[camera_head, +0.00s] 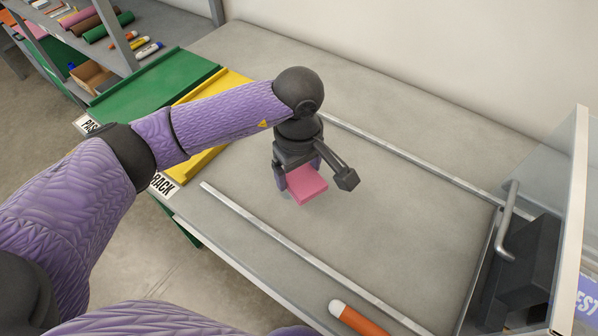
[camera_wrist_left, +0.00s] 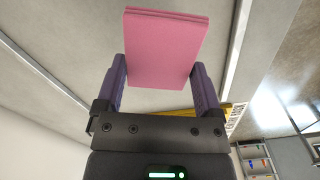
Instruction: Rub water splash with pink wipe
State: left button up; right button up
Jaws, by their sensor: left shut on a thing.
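The pink wipe (camera_head: 307,185) is a flat, block-like pad in my left gripper (camera_head: 298,186). In the left wrist view the pink wipe (camera_wrist_left: 162,48) sits between the two purple fingers of the left gripper (camera_wrist_left: 157,82), which is shut on it. In the head view the wipe is low over the grey cart top (camera_head: 400,220); whether it touches the surface I cannot tell. No water splash can be made out; the wipe and gripper cover part of the surface. My right gripper is not in view.
Metal rails (camera_head: 300,255) run along the front and back of the worktop. A yellow tray (camera_head: 205,150) and a green tray (camera_head: 150,90) lie left. An orange cylinder with a white end (camera_head: 360,320) is at the front. A dark machine (camera_head: 525,262) stands right.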

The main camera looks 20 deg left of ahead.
pick_arm(q)
jog(key=shift+r+p, duration=0.65)
jog(key=shift+r, duration=0.65)
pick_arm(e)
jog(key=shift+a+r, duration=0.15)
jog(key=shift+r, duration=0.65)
pick_arm(q)
jog(key=shift+f, duration=0.1)
